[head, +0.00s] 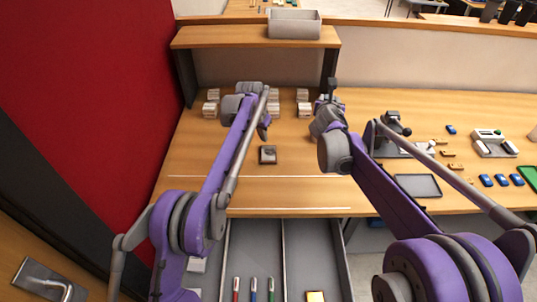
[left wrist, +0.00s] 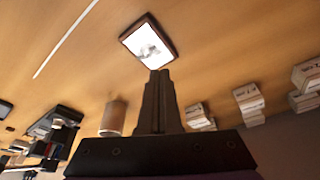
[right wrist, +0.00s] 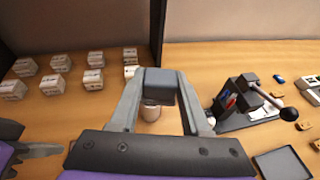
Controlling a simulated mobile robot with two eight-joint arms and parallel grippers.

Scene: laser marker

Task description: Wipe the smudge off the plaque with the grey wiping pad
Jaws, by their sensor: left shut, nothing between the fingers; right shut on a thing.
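The plaque (head: 268,155) lies on the table in front of my left gripper. In the left wrist view its bright face (left wrist: 148,42) has a dark frame and carries a grey smudge. My left gripper (head: 264,132) is shut and empty, pointing down. Its fingertips (left wrist: 160,74) appear beside the plaque's edge; I cannot tell their height. My right gripper (right wrist: 155,84) is shut on the dark grey wiping pad (right wrist: 157,78), held in front of the camera towards the back of the table. In the head view the right gripper is small and partly hidden by its wrist.
Several white boxes (right wrist: 92,80) stand at the back left, below a shelf (head: 230,38). A lever device (right wrist: 245,98) and a dark tray (head: 417,186) are right. An open drawer (head: 255,245) is in front.

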